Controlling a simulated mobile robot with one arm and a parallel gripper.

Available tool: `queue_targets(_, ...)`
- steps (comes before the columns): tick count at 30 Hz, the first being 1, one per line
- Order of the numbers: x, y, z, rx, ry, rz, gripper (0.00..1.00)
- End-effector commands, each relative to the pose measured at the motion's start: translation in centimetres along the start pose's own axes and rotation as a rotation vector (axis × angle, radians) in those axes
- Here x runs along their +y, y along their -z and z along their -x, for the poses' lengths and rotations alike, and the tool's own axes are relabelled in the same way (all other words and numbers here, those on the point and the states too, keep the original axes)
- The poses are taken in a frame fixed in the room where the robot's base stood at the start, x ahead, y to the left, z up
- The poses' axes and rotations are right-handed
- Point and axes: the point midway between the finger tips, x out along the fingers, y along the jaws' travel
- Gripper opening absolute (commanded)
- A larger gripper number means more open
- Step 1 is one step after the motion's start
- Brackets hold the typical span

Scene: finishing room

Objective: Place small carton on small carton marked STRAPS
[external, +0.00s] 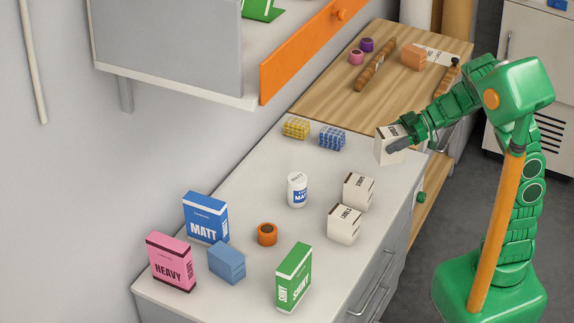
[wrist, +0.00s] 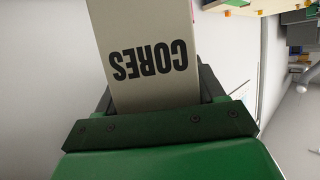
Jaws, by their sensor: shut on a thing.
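A small off-white carton (external: 384,153) is held in my gripper (external: 398,146), above the far right part of the grey worktop. In the wrist view the carton (wrist: 150,35) shows the word CORES upside down, between the jaws of my gripper (wrist: 158,112). The small carton marked STRAPS (external: 358,192) stands on the worktop, nearer the camera than my gripper and a little left of it. Its top looks clear. My gripper is apart from it.
A similar carton marked LABELS (external: 343,225) stands close in front of STRAPS. A white MATT jar (external: 297,190) is to their left. A blue patterned block (external: 332,138) and a yellow one (external: 295,128) lie farther back. A green SHINY box (external: 293,277) stands in front.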

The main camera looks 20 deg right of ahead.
Motion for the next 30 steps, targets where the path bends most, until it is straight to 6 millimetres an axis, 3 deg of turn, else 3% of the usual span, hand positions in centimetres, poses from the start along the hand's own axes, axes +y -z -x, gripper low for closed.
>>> queue_targets(6, -2.9, -1.1, 0.7, -0.001, 0.042, 0.016, 0.3)
queue_targets(11, -3.3, -1.4, 0.5, 0.002, 0.053, 0.019, 0.3)
queue_targets(30, 2.5, -2.8, -3.8, 0.003, 0.053, 0.02, 0.3)
